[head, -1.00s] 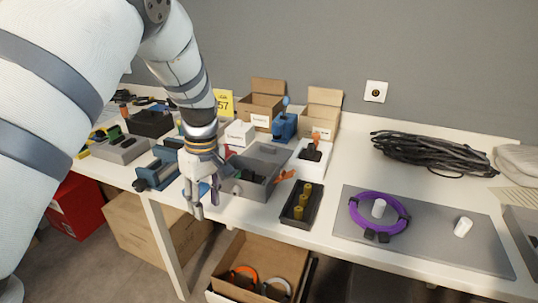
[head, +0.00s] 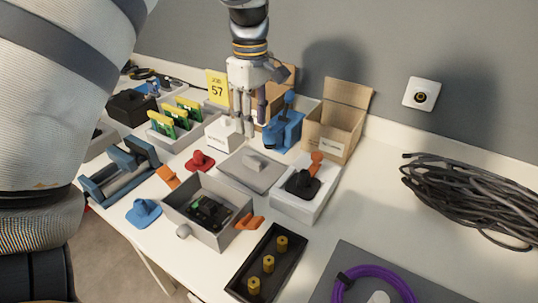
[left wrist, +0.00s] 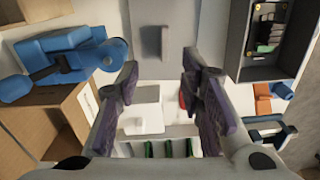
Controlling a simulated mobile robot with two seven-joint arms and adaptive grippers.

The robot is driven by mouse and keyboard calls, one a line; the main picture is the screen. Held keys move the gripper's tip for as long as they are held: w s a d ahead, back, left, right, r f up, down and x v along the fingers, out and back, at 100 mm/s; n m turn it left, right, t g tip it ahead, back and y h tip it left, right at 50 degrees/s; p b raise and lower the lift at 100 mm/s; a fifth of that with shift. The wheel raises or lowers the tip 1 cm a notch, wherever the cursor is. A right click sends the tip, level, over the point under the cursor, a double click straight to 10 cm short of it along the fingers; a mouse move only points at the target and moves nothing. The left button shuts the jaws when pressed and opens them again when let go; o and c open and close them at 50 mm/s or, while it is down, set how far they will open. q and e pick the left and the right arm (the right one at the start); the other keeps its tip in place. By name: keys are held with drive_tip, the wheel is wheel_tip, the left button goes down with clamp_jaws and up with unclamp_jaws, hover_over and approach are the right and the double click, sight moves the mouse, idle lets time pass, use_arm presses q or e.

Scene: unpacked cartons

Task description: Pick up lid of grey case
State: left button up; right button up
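The lid of the grey case (head: 245,175) lies flat on the table, a grey plate with a small pale handle on top. It lies behind the open grey case (head: 178,190), which has orange latches and dark contents. In the left wrist view the lid (left wrist: 176,58) is at the top centre with its handle. My left gripper (head: 244,122) points down above the white box, just behind the lid. Its fingers (left wrist: 160,92) are spread apart with nothing between them, and it does not touch the lid. My right gripper is not in view.
A white box (head: 222,136) stands below my left gripper. A blue device (head: 283,130) and an open carton (head: 335,135) stand to the right. A white tray (head: 290,205), a red knob (head: 200,161) and a tray of green boards (head: 180,135) crowd the lid.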

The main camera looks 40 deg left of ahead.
sight(252, 159)
use_arm(q)
drive_tip(key=f, duration=1.1)
drive_tip(key=shift+s+a, duration=0.2)
drive_tip(key=shift+s, duration=0.2)
clamp_jaws()
